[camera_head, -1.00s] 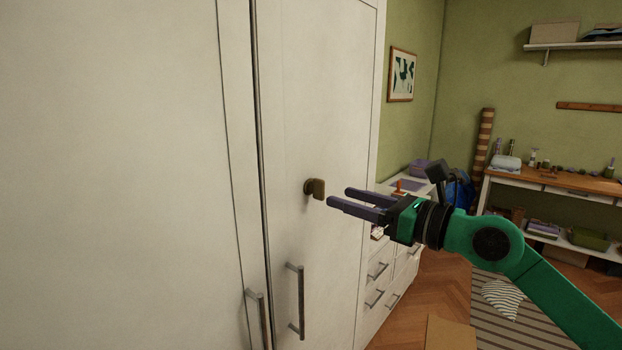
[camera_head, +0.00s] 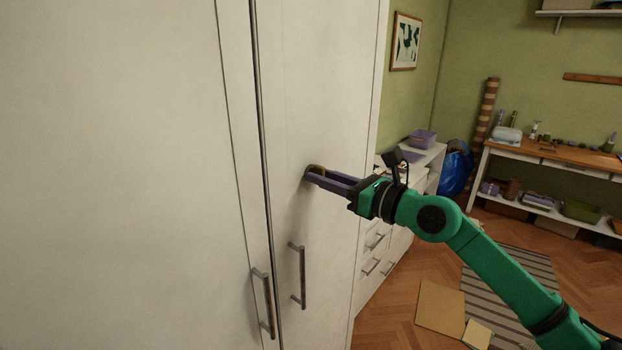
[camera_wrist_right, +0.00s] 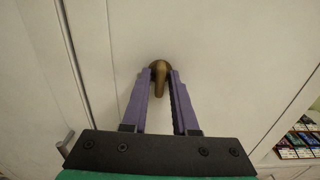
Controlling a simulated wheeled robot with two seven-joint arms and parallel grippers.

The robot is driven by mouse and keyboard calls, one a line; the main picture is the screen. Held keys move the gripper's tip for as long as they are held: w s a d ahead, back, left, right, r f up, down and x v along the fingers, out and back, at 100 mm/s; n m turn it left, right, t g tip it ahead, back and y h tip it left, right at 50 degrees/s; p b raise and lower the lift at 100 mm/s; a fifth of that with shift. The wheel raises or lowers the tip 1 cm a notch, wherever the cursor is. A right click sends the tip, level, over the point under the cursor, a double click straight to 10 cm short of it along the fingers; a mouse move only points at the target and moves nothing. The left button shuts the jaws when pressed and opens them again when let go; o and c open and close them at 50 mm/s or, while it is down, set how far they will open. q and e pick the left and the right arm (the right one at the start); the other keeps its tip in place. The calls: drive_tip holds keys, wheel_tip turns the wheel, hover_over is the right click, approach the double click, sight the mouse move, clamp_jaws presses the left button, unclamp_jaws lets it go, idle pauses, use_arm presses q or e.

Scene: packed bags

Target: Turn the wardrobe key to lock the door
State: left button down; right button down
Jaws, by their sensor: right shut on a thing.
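The brass-coloured key (camera_head: 317,167) sits in the right door (camera_head: 322,90) of the white wardrobe, above the door handles. My right gripper (camera_head: 312,176) has its two purple fingers around the key's bow, and they hide most of it. In the right wrist view the key (camera_wrist_right: 159,82) shows edge-on between the fingertips of the right gripper (camera_wrist_right: 160,74), with its round base against the door. The gripper is shut on the key. The door looks closed against the left door (camera_head: 120,150). My left gripper is in neither view.
Two bar handles, one on the left door (camera_head: 262,303) and one on the right door (camera_head: 298,275), stand out below the key. A white drawer unit (camera_head: 376,262) stands right of the wardrobe. Flat cardboard (camera_head: 440,308) and a striped rug (camera_head: 510,285) lie on the floor.

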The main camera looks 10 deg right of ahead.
drive_tip(key=m+p, duration=0.4)
drive_tip(key=shift+r+m, duration=0.25)
drive_tip(key=shift+m, duration=0.15)
drive_tip(key=shift+m+p, duration=0.4)
drive_tip(key=shift+p, duration=0.05)
drive_tip(key=shift+f, duration=0.25)
